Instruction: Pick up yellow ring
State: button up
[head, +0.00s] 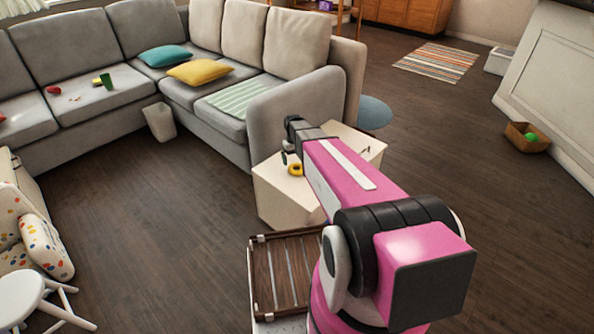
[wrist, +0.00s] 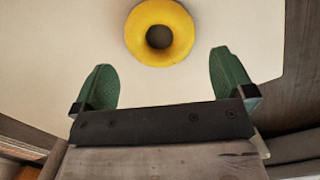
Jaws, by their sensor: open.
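The yellow ring (head: 295,169) lies flat on the top of a cream box-shaped side table (head: 268,193) in the head view. In the wrist view the yellow ring (wrist: 139,37) is near the top middle, with its hole visible. My gripper (wrist: 159,75) is open, its two green fingers apart with nothing between them. The ring is ahead of the fingertips, lined up with the gap and apart from them.
A grey sofa (head: 300,110) stands directly behind the table. A slatted wooden tray (head: 284,275) is in front of the table. A grey bin (head: 159,121) stands by the sofa. A brown basket with a green ball (head: 527,138) is at the right.

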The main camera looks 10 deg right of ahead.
aim_at(296, 167)
jog(key=f, duration=0.5)
jog(key=shift+s+d, duration=0.15)
jog(key=shift+s, duration=0.25)
jog(key=shift+c, duration=0.3)
jog(key=c, duration=0.7)
jog(key=shift+o, duration=0.2)
jog(key=shift+r, duration=0.1)
